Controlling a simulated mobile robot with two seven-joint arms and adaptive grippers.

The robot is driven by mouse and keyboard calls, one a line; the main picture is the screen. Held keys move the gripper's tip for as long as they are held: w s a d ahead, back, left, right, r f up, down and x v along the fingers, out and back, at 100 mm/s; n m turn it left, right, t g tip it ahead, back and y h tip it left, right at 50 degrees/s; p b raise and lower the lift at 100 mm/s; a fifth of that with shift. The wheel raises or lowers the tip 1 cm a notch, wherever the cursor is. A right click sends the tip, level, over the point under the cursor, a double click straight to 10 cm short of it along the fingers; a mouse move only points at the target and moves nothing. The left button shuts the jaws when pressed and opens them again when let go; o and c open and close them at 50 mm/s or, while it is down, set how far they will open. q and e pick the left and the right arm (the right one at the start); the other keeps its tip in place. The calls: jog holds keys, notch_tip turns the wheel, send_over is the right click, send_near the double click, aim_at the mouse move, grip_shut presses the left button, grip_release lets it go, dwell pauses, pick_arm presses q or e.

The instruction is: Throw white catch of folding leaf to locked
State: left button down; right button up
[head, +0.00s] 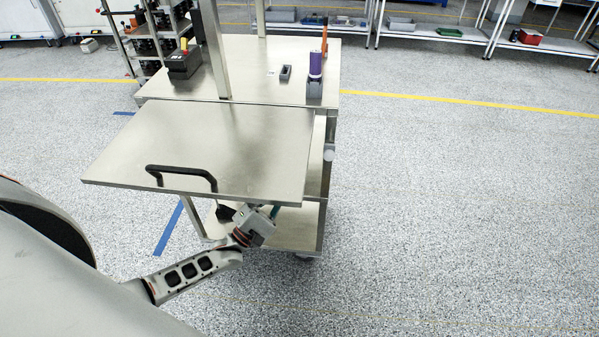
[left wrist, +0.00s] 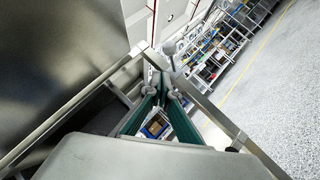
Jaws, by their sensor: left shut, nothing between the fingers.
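The folding leaf (head: 215,150) is a bare metal plate at the near side of the cart, roughly level with its top. A black bar handle (head: 182,172) sits near its front edge. The white catch (head: 329,153) is a small round piece on the cart's right side, beside the leaf; a pale knob, apparently this catch, shows beyond my fingertips in the left wrist view (left wrist: 169,48). My left gripper (head: 274,211) is below the leaf's front right corner. Its teal fingers (left wrist: 161,93) are shut, empty and apart from the catch. My right gripper is out of view.
The cart top (head: 250,65) holds a purple cylinder (head: 316,65), a small grey block (head: 286,72) and a dark box (head: 184,62). Metal posts rise from it. A lower shelf (head: 290,228) lies under the leaf. The floor to the right (head: 450,200) is clear.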

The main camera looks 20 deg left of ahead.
pick_arm(q)
jog(key=shift+r+v, duration=0.2)
jog(key=shift+v, duration=0.95)
jog(key=shift+r+v, duration=0.15)
jog(key=shift+v, duration=1)
jog(key=shift+s+d, duration=0.1)
jog(key=shift+s, duration=0.1)
jog(key=s+d+f+m+g+y, duration=0.4)
jog(key=s+d+f+m+g, duration=0.3)
jog(key=s+d+f+m, duration=0.65)
jog(key=s+a+f+m+g+y, duration=0.1)
jog(key=s+a+m+g+y, duration=0.1)
jog(key=a+m, duration=0.4)
jog(key=s+m+g, duration=0.1)
jog(key=m, duration=0.2)
jog(key=shift+s+f+y, duration=0.3)
jog(key=shift+s+f, duration=0.05)
jog(key=shift+f, duration=0.05)
jog(key=shift+a, duration=0.1)
